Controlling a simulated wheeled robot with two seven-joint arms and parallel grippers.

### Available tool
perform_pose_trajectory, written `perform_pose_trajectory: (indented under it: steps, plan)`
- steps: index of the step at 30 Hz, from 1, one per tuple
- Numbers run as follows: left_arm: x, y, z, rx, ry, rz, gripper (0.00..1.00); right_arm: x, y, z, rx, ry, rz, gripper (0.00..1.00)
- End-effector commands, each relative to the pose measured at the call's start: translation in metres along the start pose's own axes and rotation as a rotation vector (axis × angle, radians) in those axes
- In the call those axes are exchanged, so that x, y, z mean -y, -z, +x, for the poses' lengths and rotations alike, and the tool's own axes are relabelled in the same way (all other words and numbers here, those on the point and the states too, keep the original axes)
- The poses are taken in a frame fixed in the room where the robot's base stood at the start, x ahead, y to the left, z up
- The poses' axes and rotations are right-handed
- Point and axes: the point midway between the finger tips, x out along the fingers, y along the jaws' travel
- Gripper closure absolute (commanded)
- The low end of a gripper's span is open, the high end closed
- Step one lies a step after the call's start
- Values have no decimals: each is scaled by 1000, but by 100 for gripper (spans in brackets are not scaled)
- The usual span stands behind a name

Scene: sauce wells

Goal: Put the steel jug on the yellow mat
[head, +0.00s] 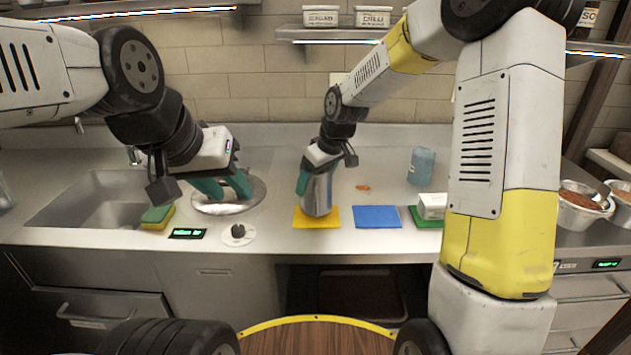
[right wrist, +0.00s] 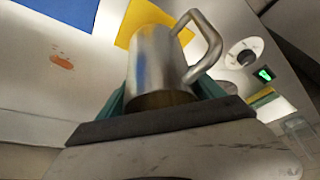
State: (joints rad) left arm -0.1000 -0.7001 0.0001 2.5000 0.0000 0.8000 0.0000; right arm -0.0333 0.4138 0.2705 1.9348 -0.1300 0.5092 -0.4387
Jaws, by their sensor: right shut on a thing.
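The steel jug (head: 318,196) is upright over the yellow mat (head: 331,222) in the head view. My right gripper (head: 316,178) is shut on it from above, with teal fingers on either side. In the right wrist view the jug (right wrist: 157,55) sits between the fingers (right wrist: 165,95), its handle toward the upper right. The yellow mat (right wrist: 128,28) shows around the jug's far end. I cannot tell whether the base touches the mat. My left gripper (head: 227,192) is open and empty, fingers apart, above a round steel plate (head: 222,209).
A blue mat (head: 377,217) lies right of the yellow one, then a green mat (head: 420,221) with a white box (head: 432,205). A blue container (head: 421,166) stands behind. A sponge (head: 156,217), sink (head: 95,200) and knob (head: 238,231) are to the left.

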Motion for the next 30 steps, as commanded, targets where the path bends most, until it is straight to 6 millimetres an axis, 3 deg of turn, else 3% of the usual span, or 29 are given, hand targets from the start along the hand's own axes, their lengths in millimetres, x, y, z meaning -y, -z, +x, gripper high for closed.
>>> perform_pose_trajectory:
  steps: [5, 16, 17, 18, 20, 30]
  plan:
    - [0, 0, 0, 0, 0, 0, 64, 1, -11, 23, 2, 2, 1, 94]
    - [0, 0, 0, 0, 0, 0, 64, 0, -12, 26, 0, 0, 0, 94]
    - [0, 0, 0, 0, 0, 0, 64, 0, -13, 27, 2, 1, 1, 19]
    - [0, 0, 0, 0, 0, 0, 64, 0, -13, 26, 2, 1, 1, 12]
    - [0, 0, 0, 0, 0, 0, 64, 0, -13, 26, 2, 1, 1, 2]
    - [0, 0, 0, 0, 0, 0, 64, 0, -12, 24, 1, 1, 1, 2]
